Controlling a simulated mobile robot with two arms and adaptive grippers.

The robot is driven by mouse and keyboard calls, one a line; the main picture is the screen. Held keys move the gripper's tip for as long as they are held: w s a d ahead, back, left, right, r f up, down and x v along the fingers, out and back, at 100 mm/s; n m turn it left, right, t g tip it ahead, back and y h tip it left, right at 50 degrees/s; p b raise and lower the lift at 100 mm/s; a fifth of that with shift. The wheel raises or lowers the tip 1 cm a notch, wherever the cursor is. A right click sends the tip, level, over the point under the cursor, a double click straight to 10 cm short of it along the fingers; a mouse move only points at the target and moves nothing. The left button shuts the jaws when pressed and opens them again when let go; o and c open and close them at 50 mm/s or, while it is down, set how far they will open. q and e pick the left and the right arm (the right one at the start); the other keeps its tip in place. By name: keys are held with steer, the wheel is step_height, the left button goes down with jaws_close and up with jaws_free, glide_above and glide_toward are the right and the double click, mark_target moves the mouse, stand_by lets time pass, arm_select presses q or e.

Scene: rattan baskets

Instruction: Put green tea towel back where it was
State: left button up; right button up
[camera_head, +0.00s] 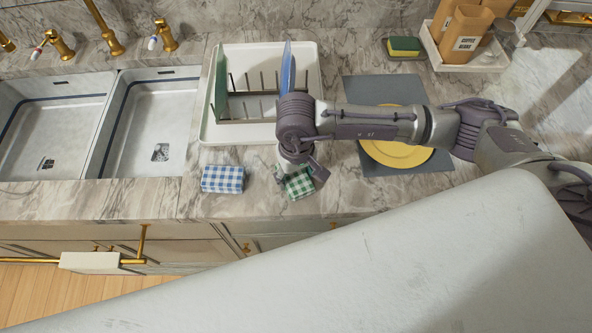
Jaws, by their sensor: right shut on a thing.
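The green checked tea towel (299,184) is folded into a small block at the front part of the marble counter, right of the blue checked towel (223,179). My right gripper (297,175) comes down over it from above and is shut on it. The gripper's wrist hides part of the green towel's top. I cannot tell whether the towel touches the counter. My left gripper is not in view.
A white dish rack (211,127) with a green board (220,85) and a blue plate (288,70) stands behind the towels. A yellow plate (398,154) lies on a grey mat (372,90) under my right arm. Double sinks (97,125) are at left. Bare counter lies left of the blue towel.

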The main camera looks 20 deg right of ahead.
mark_target(296, 175)
steer(key=shift+f+b, duration=0.25)
steer(key=shift+b, duration=0.1)
steer(key=o, duration=1.5)
steer(key=shift+r, duration=0.1)
steer(key=shift+c, duration=0.2)
steer(key=shift+r+p, duration=0.3)
steer(key=shift+p, duration=0.15)
step_height(296, 175, up, 12)
steer(key=b, duration=0.4)
steer(key=shift+b, duration=0.35)
steer(key=shift+s+f, duration=0.1)
steer(key=shift+f, duration=0.1)
